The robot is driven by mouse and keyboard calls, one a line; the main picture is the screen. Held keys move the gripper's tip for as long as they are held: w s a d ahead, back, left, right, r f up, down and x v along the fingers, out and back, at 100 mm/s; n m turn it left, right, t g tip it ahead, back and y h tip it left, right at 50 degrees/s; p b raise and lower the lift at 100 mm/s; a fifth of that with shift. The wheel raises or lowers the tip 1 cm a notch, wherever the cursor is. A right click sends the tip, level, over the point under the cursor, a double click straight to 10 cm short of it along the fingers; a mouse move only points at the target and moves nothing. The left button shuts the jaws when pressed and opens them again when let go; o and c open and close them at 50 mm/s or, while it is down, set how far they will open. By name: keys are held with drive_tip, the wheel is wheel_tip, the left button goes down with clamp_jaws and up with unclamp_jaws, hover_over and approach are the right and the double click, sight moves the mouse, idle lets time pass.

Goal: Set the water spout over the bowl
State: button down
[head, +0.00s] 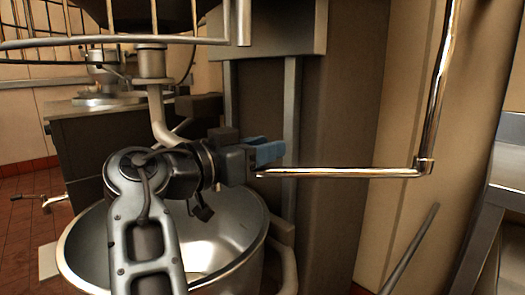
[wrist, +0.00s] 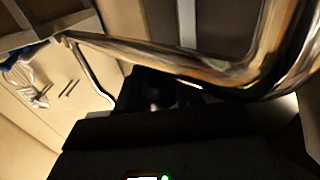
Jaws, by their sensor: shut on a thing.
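The water spout (head: 345,172) is a shiny metal pipe. It hangs from the upper right, bends at a joint and runs level to the left. My gripper (head: 266,158), with a blue finger pad, is shut on the spout near its left end. The large metal bowl (head: 245,215) stands below and to the left, its front partly hidden by my arm. In the head view the spout's free end shows above the bowl's right rim; how far they are apart in depth I cannot tell. In the wrist view the spout (wrist: 190,68) crosses close to the camera and curves at the right.
The mixer's grey column (head: 258,100) rises behind my gripper. A wire guard (head: 120,42) and a hook-shaped tool (head: 157,110) hang over the bowl. A metal counter (head: 505,195) stands at the right edge. A beige wall (head: 400,110) is behind the spout.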

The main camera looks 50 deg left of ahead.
drive_tip(key=shift+r, duration=0.55)
drive_tip(key=c, duration=0.9)
unclamp_jaws()
drive_tip(key=shift+o, duration=0.6)
drive_tip(key=shift+f, duration=0.3)
drive_tip(key=s+p, duration=0.1)
drive_tip(key=s, duration=0.6)
drive_tip(key=shift+s+d, duration=0.25)
drive_tip(key=shift+s, duration=0.15)
